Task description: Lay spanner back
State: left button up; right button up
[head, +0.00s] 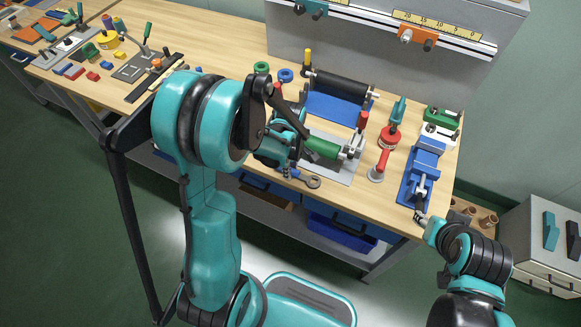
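A grey-blue spanner (313,182) lies near the front edge of the wooden workbench, its ring end showing to the right. Part of it is hidden by my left wrist. My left gripper (308,153) is above the bench, just behind the spanner and beside the green roller. Its fingertips are dark and partly hidden, so I cannot tell whether they are open or touching anything. My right gripper (420,212) is low at the bench's front right corner, by the blue vise. Its fingers are too small to read.
A green roller (322,147) sits on a grey plate, with a black roller (340,88) on a blue base behind. A red-handled tool (383,160) and a blue vise (421,172) stand to the right. A blue bin (340,232) is below.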

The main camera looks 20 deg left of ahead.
pick_arm(q)
jog(key=shift+o, duration=0.7)
notch_tip(320, 180, up, 12)
dwell(0.5)
jog(key=s+d+r+m+t+b, duration=0.2)
jog(key=s+m+t, duration=0.5)
jog(key=m, duration=1)
jog(key=s+d+r, duration=0.1)
jog(key=s+r, duration=0.1)
jog(key=s, duration=0.1)
jog(key=shift+s+d+m, duration=0.25)
jog(key=shift+m, duration=0.05)
